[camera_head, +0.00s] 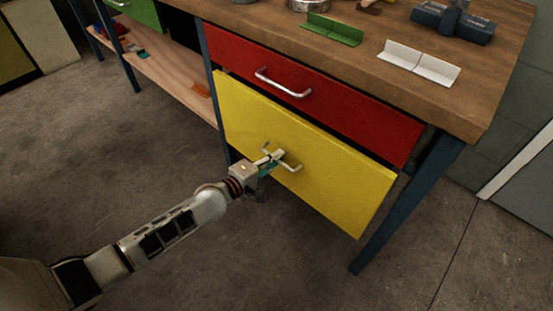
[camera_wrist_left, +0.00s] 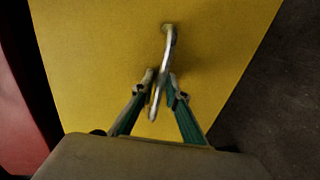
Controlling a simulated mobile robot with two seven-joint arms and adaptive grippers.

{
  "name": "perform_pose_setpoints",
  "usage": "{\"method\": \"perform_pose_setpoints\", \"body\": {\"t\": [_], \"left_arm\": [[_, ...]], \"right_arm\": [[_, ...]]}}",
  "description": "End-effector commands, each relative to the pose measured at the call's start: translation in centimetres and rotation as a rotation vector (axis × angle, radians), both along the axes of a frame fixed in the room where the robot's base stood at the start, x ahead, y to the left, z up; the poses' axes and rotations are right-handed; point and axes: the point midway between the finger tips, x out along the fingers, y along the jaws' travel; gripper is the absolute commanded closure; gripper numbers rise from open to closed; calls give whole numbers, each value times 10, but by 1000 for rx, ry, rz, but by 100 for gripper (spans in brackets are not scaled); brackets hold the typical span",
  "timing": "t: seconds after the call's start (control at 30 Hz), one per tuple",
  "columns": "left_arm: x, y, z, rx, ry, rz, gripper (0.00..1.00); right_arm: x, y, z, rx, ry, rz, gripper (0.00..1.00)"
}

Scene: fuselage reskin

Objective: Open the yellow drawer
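The yellow drawer (camera_head: 310,158) is the lower drawer of the workbench, under the red one. Its front stands slightly forward of the red front, with a dark gap above it at the right. Its silver bar handle (camera_head: 292,167) also shows in the left wrist view (camera_wrist_left: 169,45). My left gripper (camera_head: 276,157) is at the handle. In the left wrist view its two fingers (camera_wrist_left: 162,84) lie on either side of the bar and close in on it. The head view hides part of the handle behind the gripper. My right gripper is in neither view.
The red drawer (camera_head: 300,85) above looks shut. A blue table leg (camera_head: 405,205) stands right of the yellow drawer. The wooden top (camera_head: 390,85) holds green and white angle pieces and a blue tool. The floor in front is clear.

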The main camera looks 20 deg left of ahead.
Motion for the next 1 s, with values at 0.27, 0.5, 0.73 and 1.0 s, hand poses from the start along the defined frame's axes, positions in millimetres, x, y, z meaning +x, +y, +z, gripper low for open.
{"method": "perform_pose_setpoints", "body": {"t": [0.27, 0.5, 0.73, 1.0], "left_arm": [[0, 0, 0, 0, -1, 0, 100], [-7, 3, 2, 1, -2, -1, 100], [-48, 18, 4, 4, -3, -2, 100], [-132, 48, 3, 5, 0, -4, 100]], "right_arm": [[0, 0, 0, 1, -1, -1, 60], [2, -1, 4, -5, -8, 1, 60], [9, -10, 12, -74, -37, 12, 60], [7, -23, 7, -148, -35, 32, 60]]}}
